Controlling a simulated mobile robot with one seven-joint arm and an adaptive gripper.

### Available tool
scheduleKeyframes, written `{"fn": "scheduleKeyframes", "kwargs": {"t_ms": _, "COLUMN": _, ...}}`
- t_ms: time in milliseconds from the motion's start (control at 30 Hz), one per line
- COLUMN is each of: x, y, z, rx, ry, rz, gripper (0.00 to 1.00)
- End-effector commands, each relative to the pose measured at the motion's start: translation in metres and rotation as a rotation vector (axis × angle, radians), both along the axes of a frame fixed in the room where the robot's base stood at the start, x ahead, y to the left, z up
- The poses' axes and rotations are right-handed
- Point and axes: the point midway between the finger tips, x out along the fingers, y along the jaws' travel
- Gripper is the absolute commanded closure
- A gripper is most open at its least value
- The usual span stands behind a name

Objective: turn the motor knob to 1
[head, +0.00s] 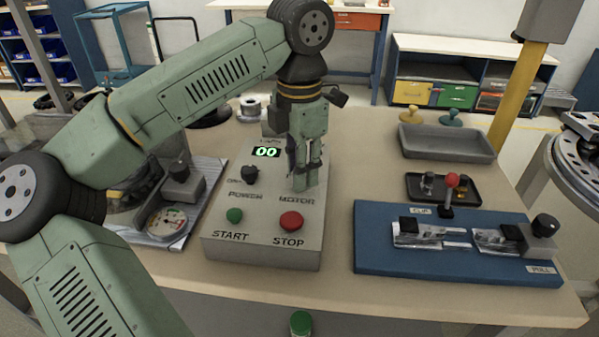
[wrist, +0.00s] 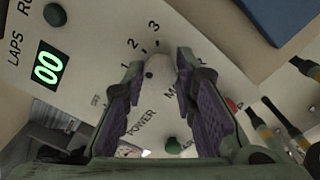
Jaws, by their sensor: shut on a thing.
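The grey control box (head: 225,205) stands on the bench, with a green START button (head: 234,215), a red STOP button (head: 291,221) and a black POWER knob (head: 249,175). My gripper (head: 305,184) points down at the box just above the MOTOR label. In the wrist view its two fingertips (wrist: 158,66) are on either side of the motor knob (wrist: 159,76), shut on it. The marks 1, 2 and 3 show beyond the fingertips. The fingers hide much of the knob, and I cannot tell which mark it points to. The display (head: 266,152) reads 00.
A blue board (head: 380,262) with clamps and a red-topped lever lies right of the box. A grey tray (head: 447,145) stands behind it. A gauge unit (head: 167,222) is left of the box. A green-capped item (head: 300,322) is at the front edge.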

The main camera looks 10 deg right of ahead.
Motion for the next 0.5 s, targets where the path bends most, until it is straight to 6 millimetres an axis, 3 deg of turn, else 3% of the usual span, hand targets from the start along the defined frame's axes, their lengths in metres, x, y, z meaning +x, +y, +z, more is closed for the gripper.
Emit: {"fn": "scheduleKeyframes", "kwargs": {"t_ms": 500, "x": -0.0006, "y": -0.0001, "z": -0.0005, "rx": 0.001, "ry": 0.001, "rz": 0.277, "gripper": 1.00}}
